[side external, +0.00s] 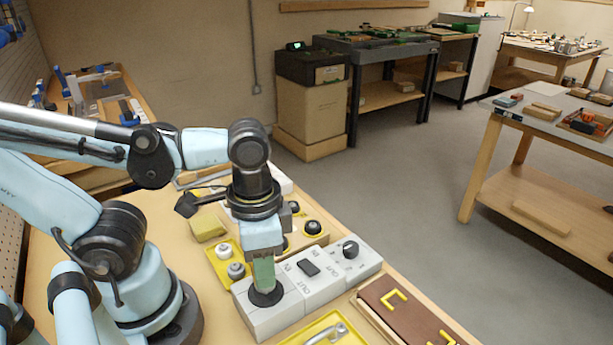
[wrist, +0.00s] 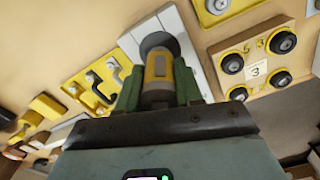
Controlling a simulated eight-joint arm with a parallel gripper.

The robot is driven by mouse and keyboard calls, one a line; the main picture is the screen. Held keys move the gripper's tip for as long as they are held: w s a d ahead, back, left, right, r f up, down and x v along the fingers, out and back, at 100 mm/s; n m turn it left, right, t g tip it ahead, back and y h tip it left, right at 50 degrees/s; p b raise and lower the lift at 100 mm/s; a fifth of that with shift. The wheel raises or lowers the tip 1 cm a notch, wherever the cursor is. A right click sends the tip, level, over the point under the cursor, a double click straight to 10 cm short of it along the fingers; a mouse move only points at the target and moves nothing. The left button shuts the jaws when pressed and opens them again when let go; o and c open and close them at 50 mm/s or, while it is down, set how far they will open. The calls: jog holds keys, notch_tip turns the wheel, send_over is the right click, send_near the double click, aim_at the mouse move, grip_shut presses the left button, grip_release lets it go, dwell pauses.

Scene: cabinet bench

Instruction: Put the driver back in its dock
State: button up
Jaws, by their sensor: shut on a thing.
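My gripper (side external: 264,287) points straight down at the front left of the grey-white block row, its green fingers low over a round black opening. The driver's far end meets the dark round opening of the white dock block (wrist: 128,42). I cannot tell how deep the driver sits. The fingers mostly hide it in the side view.
Next to the dock are a black rocker switch (side external: 308,268) and a black knob (side external: 350,249). A yellow plate with grey knobs (side external: 235,268) is close on the left. A brown board with yellow brackets (side external: 405,312) and a yellow tray (side external: 300,340) lie in front.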

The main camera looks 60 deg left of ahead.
jog(key=shift+f, duration=1.55)
dwell(1.5)
jog(key=o, duration=1.4)
jog(key=shift+r, duration=3.5)
jog(key=shift+w, duration=0.1)
